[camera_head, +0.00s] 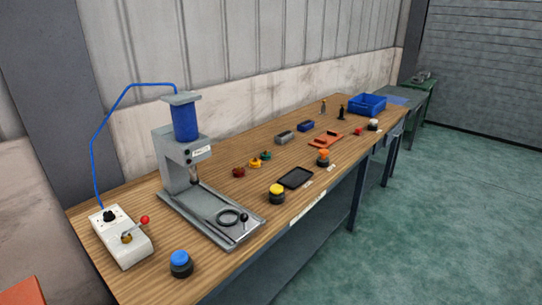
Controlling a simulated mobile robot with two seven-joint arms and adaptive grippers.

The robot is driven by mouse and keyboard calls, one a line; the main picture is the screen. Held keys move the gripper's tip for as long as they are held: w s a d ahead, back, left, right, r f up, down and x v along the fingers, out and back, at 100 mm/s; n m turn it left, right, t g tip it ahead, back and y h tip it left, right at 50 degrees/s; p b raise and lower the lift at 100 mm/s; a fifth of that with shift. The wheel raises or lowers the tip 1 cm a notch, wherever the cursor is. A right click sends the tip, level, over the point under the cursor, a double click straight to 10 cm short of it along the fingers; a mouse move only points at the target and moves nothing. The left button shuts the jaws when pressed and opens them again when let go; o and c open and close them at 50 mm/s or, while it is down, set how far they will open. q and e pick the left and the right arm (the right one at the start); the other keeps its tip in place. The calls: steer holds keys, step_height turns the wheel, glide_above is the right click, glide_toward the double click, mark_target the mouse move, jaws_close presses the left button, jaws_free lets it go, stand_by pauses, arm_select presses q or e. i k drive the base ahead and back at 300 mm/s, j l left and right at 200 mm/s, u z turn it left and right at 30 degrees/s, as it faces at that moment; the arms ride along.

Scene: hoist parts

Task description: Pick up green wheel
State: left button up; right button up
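A small green wheel (265,155) lies on the wooden workbench (232,127), right of the press. It is the farthest of a short row, beside a yellow-orange wheel (255,163) and a dark red wheel (238,172). The three appear close together but separate. Neither of my grippers is in the head view.
A grey press (167,150) with a blue cylinder stands left of the wheels. A white control box (120,237) stands at the left end. A black tray (295,178) and a yellow-topped button (277,194) lie nearer the front edge. A blue bin (368,104) stands far right.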

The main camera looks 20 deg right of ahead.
mark_target(268, 157)
steer(key=i+l+z, duration=0.45)
steer(key=i+l, duration=0.25)
steer(key=l, duration=0.1)
